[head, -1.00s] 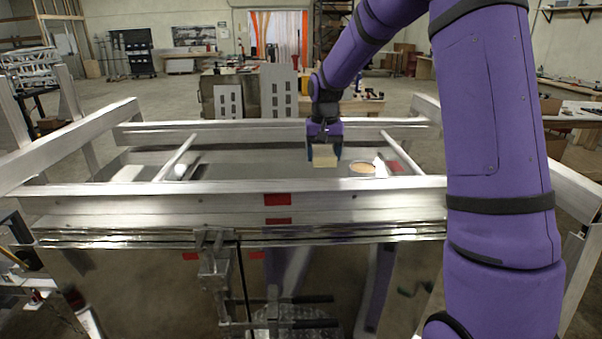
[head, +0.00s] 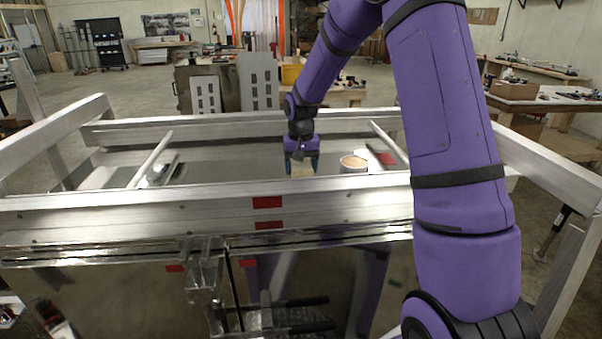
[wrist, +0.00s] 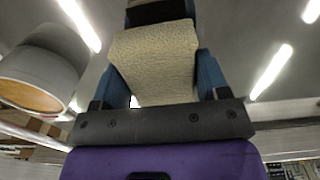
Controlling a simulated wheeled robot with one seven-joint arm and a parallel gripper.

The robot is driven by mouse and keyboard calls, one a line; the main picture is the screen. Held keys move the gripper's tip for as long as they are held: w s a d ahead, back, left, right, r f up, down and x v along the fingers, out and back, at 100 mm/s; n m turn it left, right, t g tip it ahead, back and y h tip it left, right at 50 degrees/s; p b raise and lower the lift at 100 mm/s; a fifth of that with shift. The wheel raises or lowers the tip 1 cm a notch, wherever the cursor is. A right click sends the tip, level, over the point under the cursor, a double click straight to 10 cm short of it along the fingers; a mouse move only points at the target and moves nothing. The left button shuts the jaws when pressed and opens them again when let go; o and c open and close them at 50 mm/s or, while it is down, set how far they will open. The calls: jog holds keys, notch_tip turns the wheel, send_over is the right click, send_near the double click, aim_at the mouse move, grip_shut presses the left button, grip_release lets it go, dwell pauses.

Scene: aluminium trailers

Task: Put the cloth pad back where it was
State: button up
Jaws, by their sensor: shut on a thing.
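The cloth pad (head: 300,169) is beige, and my gripper (head: 302,163) is shut on it. In the head view they are low over the grey metal surface inside the trailer frame, behind the front rail. In the wrist view the pad (wrist: 155,62) shows a woven face between the two blue fingers. A mirrored image of pad and fingers shows just beyond it, close to its far end. I cannot tell whether the pad touches the surface.
A round pale container (head: 353,164) with an orange-brown inside stands just right of my gripper. It is at the left in the wrist view (wrist: 38,68). The front rail (head: 150,205) lies nearer. Bare surface (head: 230,165) is left of my gripper.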

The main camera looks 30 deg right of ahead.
jog(key=shift+f, duration=1.05)
jog(key=shift+f, duration=0.15)
jog(key=o, duration=0.9)
